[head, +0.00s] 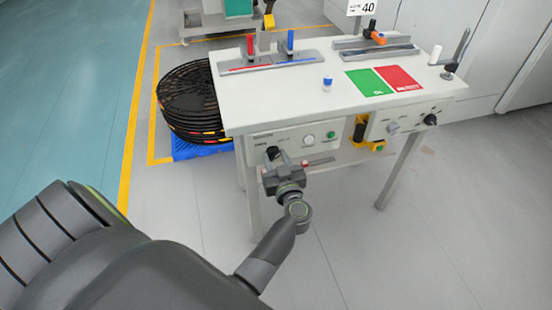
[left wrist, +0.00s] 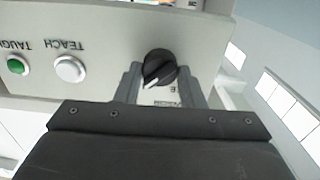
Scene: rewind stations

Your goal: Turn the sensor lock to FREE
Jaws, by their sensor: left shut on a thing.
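The sensor lock appears to be the black rotary knob (head: 272,152) at the left end of the front panel (head: 290,138) of the white bench. In the left wrist view the knob (left wrist: 160,66) is large, with a white mark pointing down and to the left. My left gripper (head: 279,158) reaches up to the panel, and its two fingers (left wrist: 160,82) are shut on the knob from both sides. The label by the knob is partly hidden by the fingers and too small to read fully. My right gripper is in neither view.
A white TEACH button (left wrist: 70,69) and a green button (left wrist: 17,66) sit beside the knob. Another panel (head: 405,122) with knobs is further right. On the bench top are a green and red mat (head: 384,81) and fixtures. A stack of black reels (head: 190,100) stands left.

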